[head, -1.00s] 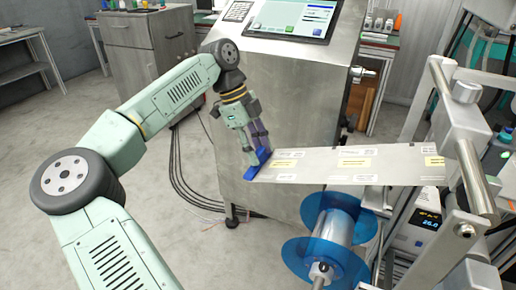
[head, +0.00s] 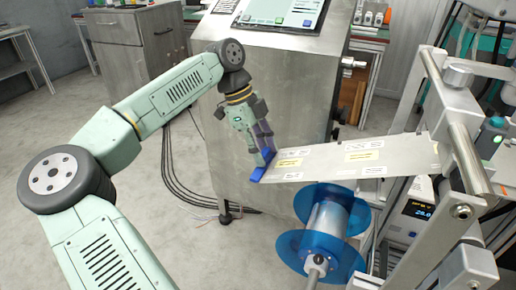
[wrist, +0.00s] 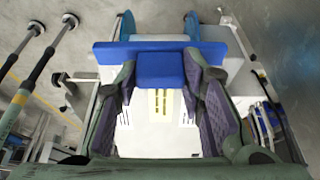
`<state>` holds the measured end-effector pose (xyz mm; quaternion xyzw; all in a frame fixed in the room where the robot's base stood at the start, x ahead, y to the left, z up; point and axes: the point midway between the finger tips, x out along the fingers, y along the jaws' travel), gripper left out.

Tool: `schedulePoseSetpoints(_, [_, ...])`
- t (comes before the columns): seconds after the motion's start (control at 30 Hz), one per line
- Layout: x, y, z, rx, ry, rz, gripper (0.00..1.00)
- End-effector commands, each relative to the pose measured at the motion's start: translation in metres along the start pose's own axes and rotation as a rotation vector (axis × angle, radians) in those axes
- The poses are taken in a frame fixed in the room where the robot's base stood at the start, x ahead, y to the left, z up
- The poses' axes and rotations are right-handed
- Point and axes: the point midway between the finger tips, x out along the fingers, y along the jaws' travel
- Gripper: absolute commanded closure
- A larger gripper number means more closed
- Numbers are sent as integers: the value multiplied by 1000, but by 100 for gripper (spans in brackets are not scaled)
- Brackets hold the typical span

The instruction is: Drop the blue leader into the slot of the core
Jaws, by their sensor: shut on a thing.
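The blue leader (head: 261,170) is a blue bar at the free left end of a pale film web (head: 345,161). My gripper (head: 266,153) is shut on its raised middle block; the wrist view shows the two fingers (wrist: 160,74) on either side of that block and the leader's wide bar (wrist: 108,53) across them. The leader hangs in the air, left of and above the reel. The core (head: 327,222) is a pale cylinder between two blue flanges (head: 292,249). I cannot make out its slot. In the wrist view the flanges (wrist: 127,24) show beyond the leader.
A metal cabinet (head: 222,130) with a screen on top stands close behind my gripper. A machine frame with rollers (head: 462,130) stands at right, and the web runs to it. Dark cables (head: 172,165) lie on the floor at left. Open air separates the leader from the reel.

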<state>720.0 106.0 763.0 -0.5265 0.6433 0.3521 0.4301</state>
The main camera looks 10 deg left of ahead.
Motion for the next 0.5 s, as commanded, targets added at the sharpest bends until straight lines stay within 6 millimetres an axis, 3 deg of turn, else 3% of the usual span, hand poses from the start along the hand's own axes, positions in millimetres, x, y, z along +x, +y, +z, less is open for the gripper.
schedulePoseSetpoints(0.5, [17, 0, -17, 2, 0, 1, 96])
